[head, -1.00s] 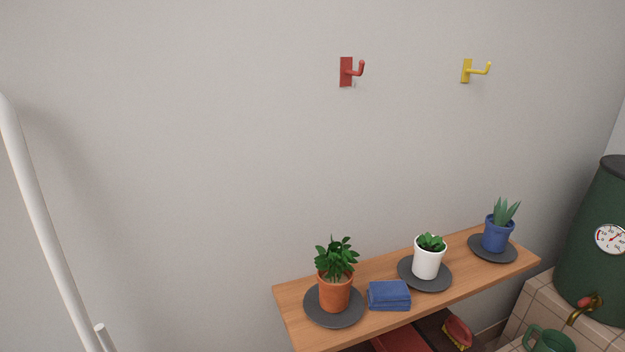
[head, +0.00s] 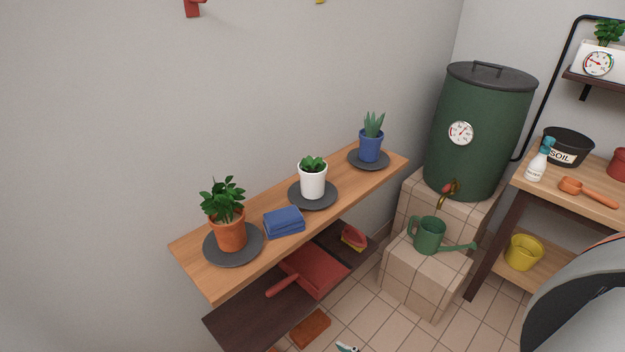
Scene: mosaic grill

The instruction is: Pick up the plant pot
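Three potted plants stand upright on a wooden shelf (head: 262,221) along the wall in the head view. A terracotta pot (head: 231,236) with a leafy plant is at the left end, on a dark saucer (head: 212,251). A white pot (head: 312,184) with a small succulent is in the middle, on a dark saucer (head: 331,198). A blue pot (head: 370,149) with a spiky plant is at the right end, on a dark saucer (head: 356,162). Neither of my grippers is in view.
A folded blue cloth (head: 284,222) lies between the terracotta and white pots. A red dustpan (head: 315,272) is on the lower shelf. A green barrel (head: 478,130), a green watering can (head: 429,236) and a wooden bench (head: 580,185) stand to the right. A dark curved shape fills the lower right corner.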

